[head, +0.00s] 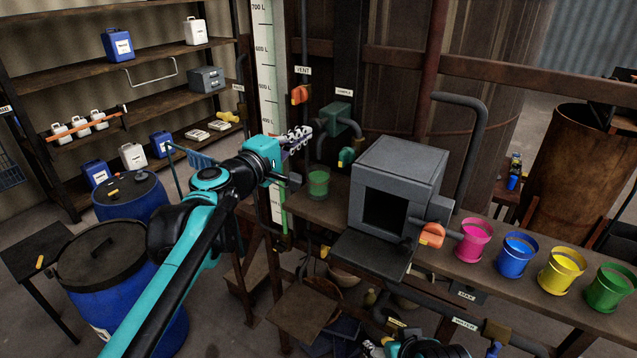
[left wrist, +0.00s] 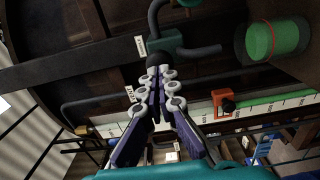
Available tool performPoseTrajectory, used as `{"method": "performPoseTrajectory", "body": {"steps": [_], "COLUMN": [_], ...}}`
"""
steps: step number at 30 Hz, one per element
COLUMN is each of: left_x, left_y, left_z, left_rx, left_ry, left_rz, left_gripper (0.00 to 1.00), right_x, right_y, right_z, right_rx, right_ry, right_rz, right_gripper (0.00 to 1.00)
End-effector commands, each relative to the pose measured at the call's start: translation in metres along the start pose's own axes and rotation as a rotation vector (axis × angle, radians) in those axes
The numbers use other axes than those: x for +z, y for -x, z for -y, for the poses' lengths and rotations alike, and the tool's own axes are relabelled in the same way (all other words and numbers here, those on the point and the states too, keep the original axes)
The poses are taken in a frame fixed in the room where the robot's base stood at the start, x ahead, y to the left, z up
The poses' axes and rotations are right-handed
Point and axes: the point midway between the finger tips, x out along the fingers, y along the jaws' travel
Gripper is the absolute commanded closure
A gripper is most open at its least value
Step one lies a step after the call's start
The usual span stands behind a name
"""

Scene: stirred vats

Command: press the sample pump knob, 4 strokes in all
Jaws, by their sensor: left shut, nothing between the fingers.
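The sample pump is a green box (head: 336,117) on the vat wall, with a SAMPLE label (head: 344,92) and a grey pipe bending down. In the left wrist view the pump (left wrist: 172,42) lies just beyond my fingertips. A dark rounded part (left wrist: 156,60), apparently its knob, is at the fingertips; I cannot tell whether they touch. My left gripper (head: 300,137) is shut and empty, left of the pump in the head view; its fingertips (left wrist: 161,78) are together. A green cup (head: 318,183) stands below the pump. My right gripper (head: 372,348) barely shows at the bottom edge.
An orange VENT handle (head: 301,94) is close above the left gripper. A grey open-fronted box (head: 398,170) with an orange handle (head: 432,235) stands to the right. Pink (head: 474,240), blue, yellow and green pots line the bench. Blue drums (head: 125,290) stand at left.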

Motion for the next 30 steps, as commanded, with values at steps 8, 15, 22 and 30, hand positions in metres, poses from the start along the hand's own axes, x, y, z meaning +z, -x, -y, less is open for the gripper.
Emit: {"method": "performPoseTrajectory", "body": {"steps": [8, 15, 22, 30], "left_x": [0.000, 0.000, 0.000, 0.013], "left_y": [0.030, 0.048, 0.049, 0.065], "left_z": [-0.001, 0.000, 0.000, 0.056], "left_rx": [0.000, 0.000, 0.000, -0.064], "left_ry": [0.000, 0.000, 0.000, -0.094], "left_rz": [-0.002, -0.001, 0.000, 0.022], "left_gripper": [1.00, 1.00, 1.00, 1.00], "right_x": [-0.002, -0.004, -0.004, 0.016], "right_y": [0.003, 0.005, 0.005, -0.023], "right_z": [0.000, 0.000, 0.000, 0.000], "right_rx": [0.000, 0.000, 0.000, 0.000], "right_ry": [0.000, 0.000, 0.000, 0.000], "right_rz": [0.000, 0.000, 0.000, 0.000], "right_gripper": [0.28, 0.28, 0.28, 0.28]}}
